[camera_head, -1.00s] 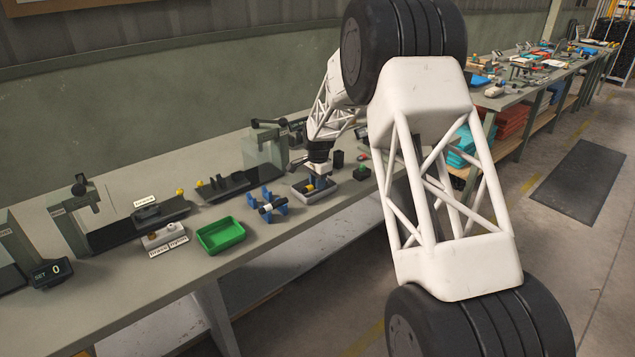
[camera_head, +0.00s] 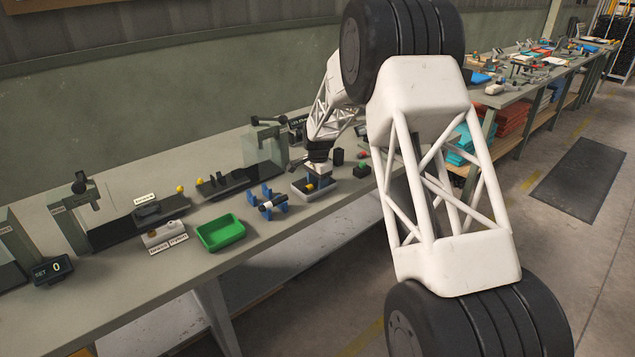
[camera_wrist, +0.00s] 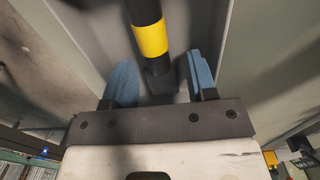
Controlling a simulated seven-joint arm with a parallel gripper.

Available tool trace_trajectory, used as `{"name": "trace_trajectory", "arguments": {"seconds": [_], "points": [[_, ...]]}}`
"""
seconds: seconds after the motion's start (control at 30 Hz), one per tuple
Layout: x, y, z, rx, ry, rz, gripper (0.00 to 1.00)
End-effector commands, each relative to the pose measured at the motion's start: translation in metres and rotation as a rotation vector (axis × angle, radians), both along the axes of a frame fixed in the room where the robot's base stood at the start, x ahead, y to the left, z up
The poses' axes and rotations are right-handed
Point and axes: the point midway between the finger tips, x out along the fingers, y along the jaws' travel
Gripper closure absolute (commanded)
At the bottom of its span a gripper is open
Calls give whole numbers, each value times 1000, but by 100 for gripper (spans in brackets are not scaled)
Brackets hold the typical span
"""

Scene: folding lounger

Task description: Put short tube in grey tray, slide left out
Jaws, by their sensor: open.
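A black tube with a yellow band (camera_wrist: 150,38) lies between the two blue-padded fingers of my gripper (camera_wrist: 162,82) in the wrist view. There is a gap on each side of it, so my gripper is open around the tube. In the head view, my gripper (camera_head: 317,172) is low over the small grey tray (camera_head: 327,191), and the yellow band (camera_head: 310,187) shows beneath it. The tube appears to lie in the tray, though my gripper hides part of it. I cannot tell which black part is the slide.
A dark tube with a pale end lies across blue cradles (camera_head: 281,206) left of the grey tray. A green tray (camera_head: 221,233) is further left. Black rails (camera_head: 140,227) with upright frames stand behind. A small black box (camera_head: 362,171) is close on the right.

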Motion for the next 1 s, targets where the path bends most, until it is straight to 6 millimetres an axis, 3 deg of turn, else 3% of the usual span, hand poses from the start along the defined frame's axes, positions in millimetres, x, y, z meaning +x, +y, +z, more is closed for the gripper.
{"name": "trace_trajectory", "arguments": {"seconds": [0.37, 0.8, 1.0], "points": [[0, 0, 11, 0, 0, 0, 48], [1, -1, 63, 1, -1, 0, 48], [1, -1, 76, 1, -1, 0, 48]]}}
